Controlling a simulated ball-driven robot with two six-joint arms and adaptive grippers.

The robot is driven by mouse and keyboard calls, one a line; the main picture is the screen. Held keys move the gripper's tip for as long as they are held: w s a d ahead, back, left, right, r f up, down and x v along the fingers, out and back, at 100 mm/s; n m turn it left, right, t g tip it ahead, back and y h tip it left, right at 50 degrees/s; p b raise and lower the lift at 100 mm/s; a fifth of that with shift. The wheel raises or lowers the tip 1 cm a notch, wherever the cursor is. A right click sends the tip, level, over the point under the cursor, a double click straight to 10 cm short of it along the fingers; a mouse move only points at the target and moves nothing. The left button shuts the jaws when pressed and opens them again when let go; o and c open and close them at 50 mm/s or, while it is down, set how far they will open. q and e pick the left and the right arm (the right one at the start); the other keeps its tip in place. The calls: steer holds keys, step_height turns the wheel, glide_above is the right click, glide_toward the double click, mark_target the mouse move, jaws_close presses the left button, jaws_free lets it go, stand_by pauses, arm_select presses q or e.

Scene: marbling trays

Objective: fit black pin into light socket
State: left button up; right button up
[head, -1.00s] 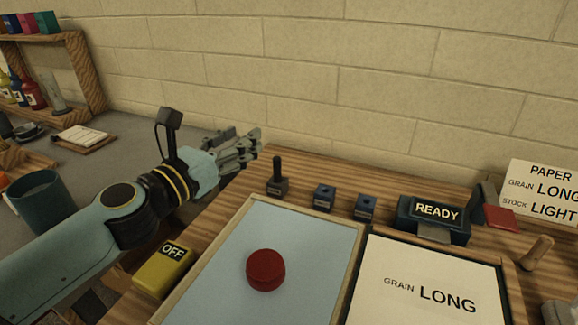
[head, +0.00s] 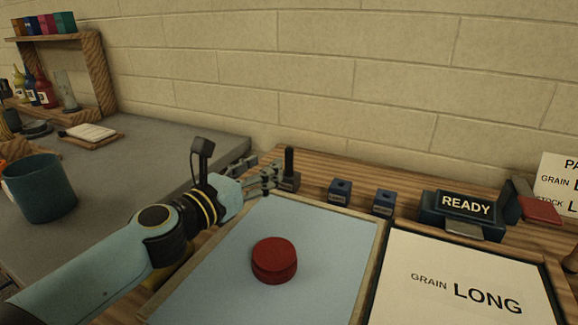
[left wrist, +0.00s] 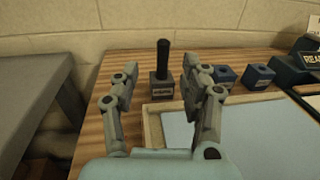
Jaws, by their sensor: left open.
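The black pin (head: 289,160) stands upright in a small dark block (head: 290,182) at the back of the wooden bench. In the left wrist view the pin (left wrist: 163,56) shows beyond and between my fingers, above its labelled block (left wrist: 162,87). My left gripper (head: 272,178) is open and empty, close to the left of the pin's block. It also shows in the left wrist view (left wrist: 160,82). Two blue socket blocks (head: 340,189) (head: 383,202) stand to the right of the pin. Their labels are too small to read, so I cannot tell which is light. My right gripper is not in view.
A pale blue tray (head: 378,240) with a red disc (head: 274,259) lies in front. Right are a GRAIN LONG sheet (head: 440,255) and a READY box (head: 455,222). A teal cup (head: 40,190) stands on the grey table at left. The brick wall closes the back.

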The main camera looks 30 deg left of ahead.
mark_target(286, 154)
arm_select(q)
steer(key=shift+w+d, duration=0.1)
steer(key=shift+w, duration=1.1)
steer(key=w, duration=0.2)
steer(key=w+d, duration=0.1)
steer(key=w, duration=0.2)
steer(key=shift+w, duration=0.2)
jaws_close()
